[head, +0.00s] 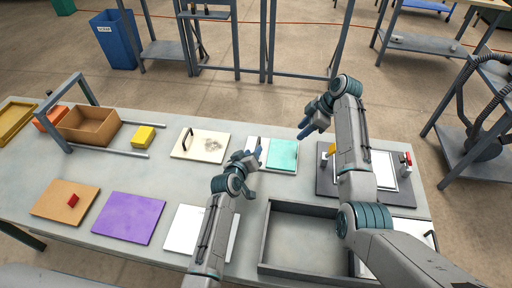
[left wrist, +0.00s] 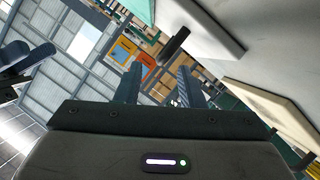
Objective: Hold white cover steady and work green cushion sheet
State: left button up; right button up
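The green cushion sheet (head: 283,155) lies flat over the right part of the white cover (head: 256,157), mid-table. In the left wrist view, the green sheet (left wrist: 141,9) and the white cover (left wrist: 195,22) show at the top, with a dark handle (left wrist: 173,45) on the cover. My left gripper (head: 251,156) is at the cover's left side, near the handle. Its two fingers (left wrist: 158,84) stand apart with nothing between them. My right gripper (head: 303,127) is raised beyond the sheet's upper right corner, its fingers seemingly apart and empty.
A cream board with a handle (head: 200,145) lies left of the cover. A grey tray (head: 265,240) is in front, and a dark fixture (head: 322,185) is right, partly behind my right arm. Purple (head: 128,218) and white (head: 187,228) sheets lie at the front left.

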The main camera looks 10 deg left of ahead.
aim_at(258, 144)
pick_arm(q)
jog(key=x, duration=0.5)
jog(key=shift+w+d+f, duration=0.1)
jog(key=shift+w+f, duration=0.05)
jog(key=shift+w, duration=0.2)
grip_shut()
pick_arm(e)
jog(key=c, duration=0.3)
